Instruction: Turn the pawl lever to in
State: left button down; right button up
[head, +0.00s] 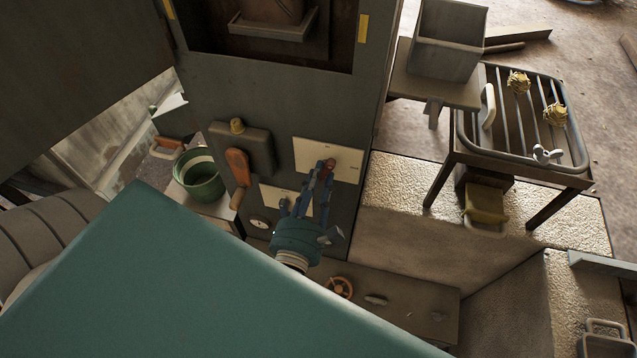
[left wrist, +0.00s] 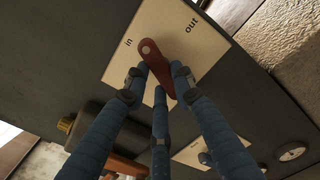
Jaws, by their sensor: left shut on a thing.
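The pawl lever (left wrist: 161,72) is a short red-brown bar with a round metal cap at one end. It sits on a cream plate (left wrist: 118,62) marked "in" and "out" on the dark cabinet panel. In the left wrist view the capped end lies beside "in", and the bar slants down and right. My left gripper (left wrist: 161,84) has its blue fingers closed around the lower part of the lever. In the head view the lever (head: 329,164) shows at the fingertips of the left gripper (head: 318,180), on the plate (head: 347,155). My right gripper is not in view.
An orange handle (head: 237,166) stands out left of the plate, beside a dark box with a brass knob (head: 237,126). A gauge (head: 260,223) and an orange handwheel (head: 340,288) are lower down. A green bucket (head: 200,180) stands left; a rack table (head: 520,160) stands right.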

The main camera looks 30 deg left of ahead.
pick_arm(q)
jog(key=shift+f+n+b, duration=0.15)
jog(key=shift+n+b, duration=0.7)
jog(key=shift+n, duration=0.25)
jog(key=shift+f+n+b, duration=0.15)
jog(key=shift+n+b, duration=0.65)
jog(key=shift+n, duration=0.3)
jog(key=c, duration=1.4)
grip_release()
jog(key=shift+c, duration=0.2)
jog(key=v, duration=1.2)
jog(key=shift+r, duration=0.1)
